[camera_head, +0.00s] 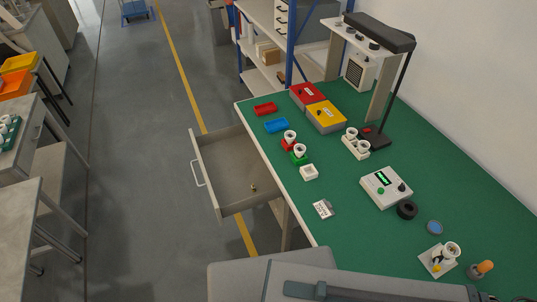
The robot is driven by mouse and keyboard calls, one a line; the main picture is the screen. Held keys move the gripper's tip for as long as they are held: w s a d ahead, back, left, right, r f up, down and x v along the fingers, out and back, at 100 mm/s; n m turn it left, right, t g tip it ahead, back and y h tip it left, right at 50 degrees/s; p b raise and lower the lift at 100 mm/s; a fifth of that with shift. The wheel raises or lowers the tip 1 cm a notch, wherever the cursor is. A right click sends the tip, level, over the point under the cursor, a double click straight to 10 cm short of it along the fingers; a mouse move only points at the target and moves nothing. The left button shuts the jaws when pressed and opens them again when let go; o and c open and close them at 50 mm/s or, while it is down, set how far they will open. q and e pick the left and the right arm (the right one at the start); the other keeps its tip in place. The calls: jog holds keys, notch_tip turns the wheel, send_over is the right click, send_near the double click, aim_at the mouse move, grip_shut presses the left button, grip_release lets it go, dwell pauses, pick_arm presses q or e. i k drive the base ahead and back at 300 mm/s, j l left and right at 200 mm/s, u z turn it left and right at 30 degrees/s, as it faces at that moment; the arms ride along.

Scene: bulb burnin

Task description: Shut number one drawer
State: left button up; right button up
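The drawer (205,153) is open, pulled out to the left from under the green-topped workbench (330,180). Its front panel faces left and carries a pale bar handle (197,173). A small brass-coloured item (254,188) lies on the drawer floor near the lower right. I see no number on the drawer. Neither of my grippers is in view.
Red (265,108) and blue (276,126) trays, white sockets, and a meter box (385,187) stand on the bench. A black-headed lamp (373,32) stands at the back. Grey floor left of the drawer is clear. Shelving (265,50) stands beyond the bench.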

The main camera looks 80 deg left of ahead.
aim_at(229, 159)
jog(key=k+l, duration=0.15)
jog(key=k, duration=0.25)
jog(key=k+l, duration=0.1)
jog(key=k, duration=0.3)
jog(key=u, duration=2.95)
jog(key=i+j+z, duration=0.15)
jog(key=z, duration=0.15)
jog(key=i+j+z, duration=0.3)
jog(key=k+l, duration=0.1)
